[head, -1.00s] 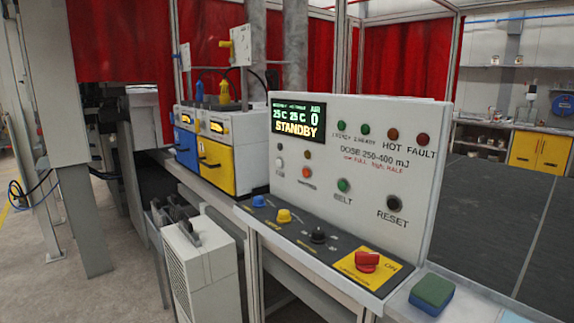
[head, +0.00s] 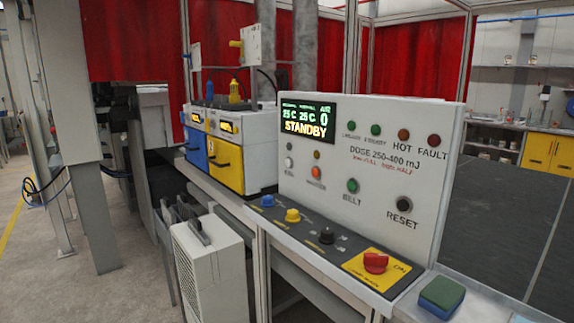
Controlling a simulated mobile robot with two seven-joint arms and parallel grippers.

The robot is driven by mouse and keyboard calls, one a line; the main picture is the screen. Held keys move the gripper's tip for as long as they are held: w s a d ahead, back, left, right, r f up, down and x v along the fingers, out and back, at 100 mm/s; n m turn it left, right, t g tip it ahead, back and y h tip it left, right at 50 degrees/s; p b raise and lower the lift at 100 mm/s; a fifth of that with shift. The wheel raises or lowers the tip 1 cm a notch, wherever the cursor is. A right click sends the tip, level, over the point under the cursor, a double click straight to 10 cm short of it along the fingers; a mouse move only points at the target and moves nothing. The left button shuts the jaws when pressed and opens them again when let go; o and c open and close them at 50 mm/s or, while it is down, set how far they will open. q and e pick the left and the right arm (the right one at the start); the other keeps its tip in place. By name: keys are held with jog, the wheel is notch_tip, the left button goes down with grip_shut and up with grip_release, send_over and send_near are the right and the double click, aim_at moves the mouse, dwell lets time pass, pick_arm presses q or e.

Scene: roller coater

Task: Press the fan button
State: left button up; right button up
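The control panel (head: 440,150) is a white upright face with a dark sloping shelf below it. A white round button (head: 289,162) sits at its left end, under a small lamp; its tiny label is blurred but looks like the fan label. An orange-red button (head: 316,172) is to its right, then a green button (head: 352,185) marked BELT and a black button (head: 404,204) marked RESET. The display (head: 308,118) reads STANDBY, with AIR at 0. Neither of my grippers is in view.
A green-and-blue sponge (head: 441,297) lies at the right. A white unit (head: 212,272) stands on the floor left of the panel.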

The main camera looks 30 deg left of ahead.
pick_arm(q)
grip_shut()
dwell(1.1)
